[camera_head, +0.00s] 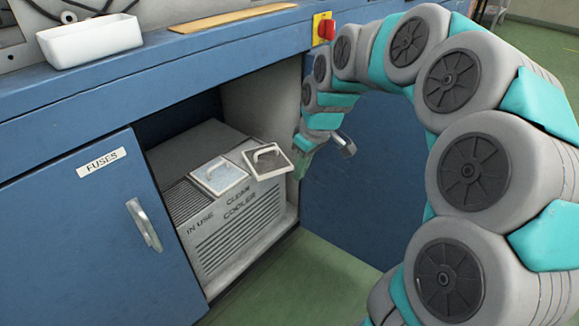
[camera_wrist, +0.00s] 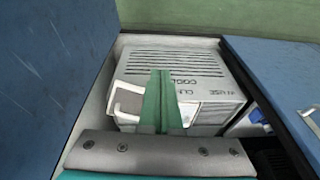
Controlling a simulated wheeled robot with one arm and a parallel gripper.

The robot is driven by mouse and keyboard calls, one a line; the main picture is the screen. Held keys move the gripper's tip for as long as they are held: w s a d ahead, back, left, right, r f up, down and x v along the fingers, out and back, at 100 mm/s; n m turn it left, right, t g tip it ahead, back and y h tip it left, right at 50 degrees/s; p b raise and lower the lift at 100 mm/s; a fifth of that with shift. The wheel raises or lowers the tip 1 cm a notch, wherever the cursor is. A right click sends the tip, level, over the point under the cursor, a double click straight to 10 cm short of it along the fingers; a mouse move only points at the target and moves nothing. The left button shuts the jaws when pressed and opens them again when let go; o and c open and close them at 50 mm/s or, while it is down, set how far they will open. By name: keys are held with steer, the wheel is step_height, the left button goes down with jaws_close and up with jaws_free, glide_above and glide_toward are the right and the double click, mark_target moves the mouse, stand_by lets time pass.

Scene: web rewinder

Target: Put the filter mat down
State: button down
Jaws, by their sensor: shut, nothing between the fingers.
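The grey cooler (camera_head: 235,235) sits in the open cabinet, lettered "IN USE", "CLEAN" and "COOLER". I cannot tell which is the filter mat, or whether each is seated. My gripper (camera_head: 300,168) is just right of the beige-rimmed piece. In the wrist view, its green fingers (camera_wrist: 160,74) are together and empty, hiding part of the cooler top. A pale frame with a handle (camera_wrist: 127,104) shows left of them.
The cabinet door marked "FUSES" (camera_head: 98,230) stands left of the opening. Another blue door panel (camera_head: 350,215) is at the right, behind my arm. A white tray (camera_head: 90,40) and a red switch (camera_head: 325,29) are above. Green floor is clear in front.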

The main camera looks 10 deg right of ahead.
mark_target(278, 168)
steer(key=w+d+f, duration=0.1)
steer(key=w+d, duration=0.2)
steer(key=w, duration=0.3)
steer(key=w+a+f, duration=0.4)
steer(key=w+f, duration=0.1)
steer(key=f, duration=0.4)
steer(key=shift+w+f+t+b, duration=0.2)
steer(key=shift+f+t+b, duration=0.1)
steer(key=shift+t+b, duration=0.15)
steer(key=shift+w, duration=0.1)
steer(key=shift+w+a+p, duration=0.5)
steer(key=shift+w+a, duration=0.55)
steer(key=shift+w, duration=0.3)
